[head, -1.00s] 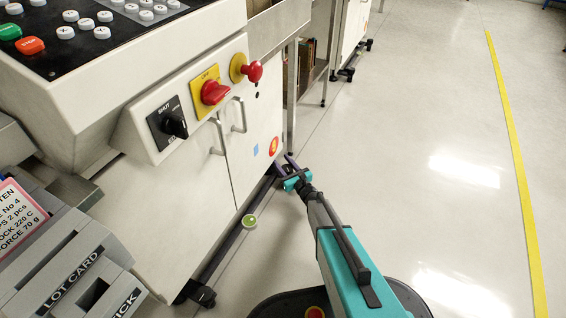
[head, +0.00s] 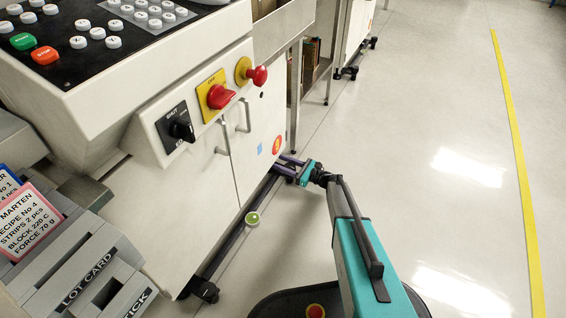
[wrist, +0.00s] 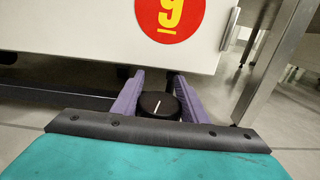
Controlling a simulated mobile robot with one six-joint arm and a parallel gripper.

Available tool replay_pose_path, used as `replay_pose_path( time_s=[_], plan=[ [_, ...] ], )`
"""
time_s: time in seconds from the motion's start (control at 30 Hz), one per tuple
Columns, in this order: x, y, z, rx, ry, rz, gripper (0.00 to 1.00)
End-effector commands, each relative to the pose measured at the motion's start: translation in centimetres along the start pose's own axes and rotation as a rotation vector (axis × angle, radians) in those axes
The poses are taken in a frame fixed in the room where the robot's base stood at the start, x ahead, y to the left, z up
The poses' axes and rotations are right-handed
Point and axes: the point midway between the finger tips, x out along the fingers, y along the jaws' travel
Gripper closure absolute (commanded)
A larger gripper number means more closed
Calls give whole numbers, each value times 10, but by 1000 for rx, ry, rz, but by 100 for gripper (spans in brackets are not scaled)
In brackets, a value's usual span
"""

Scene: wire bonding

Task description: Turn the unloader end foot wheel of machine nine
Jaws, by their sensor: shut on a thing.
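The foot wheel (wrist: 157,105) is a dark round knob with a white line on top, low under the machine's corner in the wrist view. My gripper (wrist: 158,86) has its two purple fingers on either side of the wheel, shut on it. In the head view my gripper (head: 288,167) reaches in at the bottom right corner of the machine (head: 252,165), and the wheel is hidden there. A red round label with a yellow nine (wrist: 171,14) is on the panel just above the wheel; it also shows in the head view (head: 277,145).
A grey metal leg (wrist: 272,75) stands to the right of the wheel. Another foot (head: 205,291) is at the near corner. Open floor (head: 430,120) with a yellow line lies to the right.

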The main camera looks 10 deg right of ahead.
Motion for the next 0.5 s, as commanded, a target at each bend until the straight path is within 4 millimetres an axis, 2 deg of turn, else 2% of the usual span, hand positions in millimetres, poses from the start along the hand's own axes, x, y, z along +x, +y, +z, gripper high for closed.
replay_pose_path(
  time_s=[0.2, 0.5],
  plan=[
    [-1, 4, -2, 0, 1, 161, 83],
    [-3, 10, -1, 0, -1, 292, 83]
  ],
)
